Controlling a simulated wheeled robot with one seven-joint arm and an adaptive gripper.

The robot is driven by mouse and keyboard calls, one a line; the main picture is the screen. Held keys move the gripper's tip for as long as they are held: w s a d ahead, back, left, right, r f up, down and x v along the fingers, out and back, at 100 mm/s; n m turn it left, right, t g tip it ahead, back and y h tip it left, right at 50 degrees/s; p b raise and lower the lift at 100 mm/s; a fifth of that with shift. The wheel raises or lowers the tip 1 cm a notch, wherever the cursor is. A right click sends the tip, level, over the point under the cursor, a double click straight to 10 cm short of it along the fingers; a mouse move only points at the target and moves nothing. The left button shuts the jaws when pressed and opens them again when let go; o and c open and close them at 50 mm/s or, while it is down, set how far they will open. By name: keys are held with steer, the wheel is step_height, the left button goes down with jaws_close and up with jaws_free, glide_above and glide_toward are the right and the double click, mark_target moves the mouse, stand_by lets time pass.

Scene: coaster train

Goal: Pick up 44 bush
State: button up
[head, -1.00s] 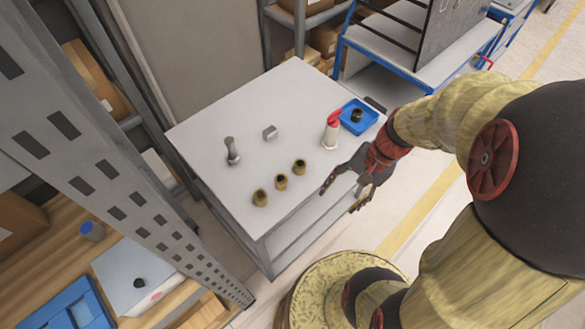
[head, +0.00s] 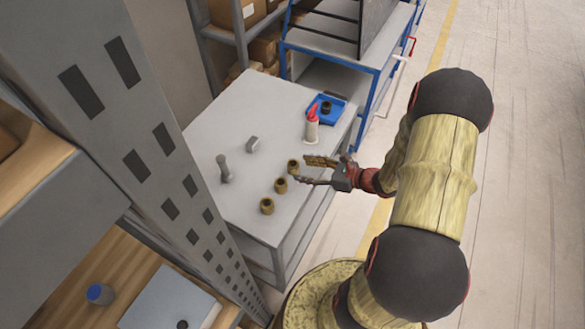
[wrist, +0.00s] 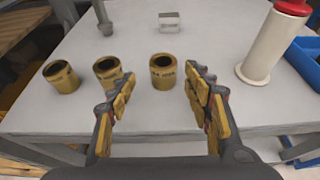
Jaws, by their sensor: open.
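Three brass-coloured bushes stand in a row near the table's front edge: a left one (head: 267,205), a middle one (head: 281,186) and a right one (head: 293,166). All three also show in the wrist view, left (wrist: 61,76), middle (wrist: 108,71) and right (wrist: 167,71). They carry dark markings too small to read surely, so I cannot tell which is 44. My gripper (head: 303,169) is open and empty at the row's right end. In the wrist view, the right bush appears between the fingers, beyond the tips (wrist: 160,82). The left finger partly overlaps the middle bush.
A white bottle with a red top (head: 312,127) stands right of the bushes, beside a blue tray (head: 335,106) holding a dark part. A grey bolt (head: 223,170) and a small metal block (head: 252,144) stand farther back. A shelf upright (head: 150,130) rises at left.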

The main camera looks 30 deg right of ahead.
mark_target(298, 166)
steer(key=x, duration=0.2)
steer(key=b+x, duration=0.1)
steer(key=x, duration=0.2)
steer(key=shift+w+r, duration=0.1)
steer(key=shift+w, duration=0.35)
steer(key=shift+c, duration=1.3)
steer(key=c, duration=1.1)
